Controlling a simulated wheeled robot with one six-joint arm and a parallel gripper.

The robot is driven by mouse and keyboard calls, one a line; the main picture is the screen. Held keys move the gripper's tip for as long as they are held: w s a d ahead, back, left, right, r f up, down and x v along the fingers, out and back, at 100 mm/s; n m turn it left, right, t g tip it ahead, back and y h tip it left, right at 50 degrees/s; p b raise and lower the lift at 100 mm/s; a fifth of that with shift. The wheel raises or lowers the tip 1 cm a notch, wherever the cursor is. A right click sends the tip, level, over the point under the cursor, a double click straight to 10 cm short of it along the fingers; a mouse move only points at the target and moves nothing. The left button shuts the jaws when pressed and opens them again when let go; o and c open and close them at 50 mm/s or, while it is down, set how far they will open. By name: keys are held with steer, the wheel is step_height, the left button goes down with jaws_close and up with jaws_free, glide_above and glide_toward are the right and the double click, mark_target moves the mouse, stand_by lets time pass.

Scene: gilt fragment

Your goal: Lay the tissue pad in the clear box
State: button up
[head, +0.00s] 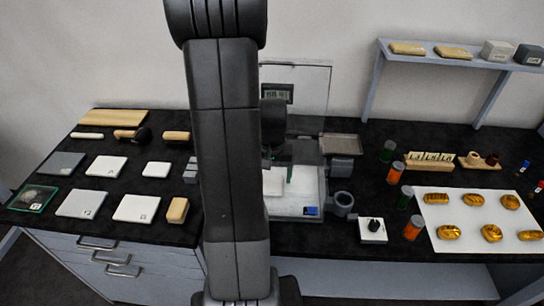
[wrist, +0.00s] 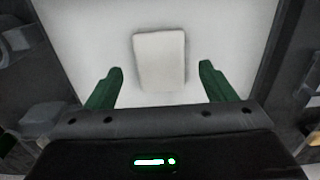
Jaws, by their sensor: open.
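The tissue pad appears as a pale, rounded rectangular block (wrist: 160,60) on a white floor in the wrist view. In the head view a white piece (head: 273,182), probably the same pad, shows beside my arm. It lies in a white-floored tray or box (head: 296,208) with a clear upright panel (head: 310,95) behind it, which looks like the clear box. My gripper (wrist: 160,85) is open, with one green finger on each side of the pad and visible gaps to it. In the head view my arm hides much of the box and gripper.
White and grey tiles (head: 106,166) and brushes lie on the left counter. A glass square (head: 33,198) sits at its front left. To the right stand a black-knobbed block (head: 373,230), orange and green vials (head: 396,172), and a white sheet (head: 480,218) with golden pieces. A shelf (head: 460,58) hangs above.

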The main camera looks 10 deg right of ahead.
mark_target(272, 186)
step_height(272, 186, up, 9)
stand_by(0.3)
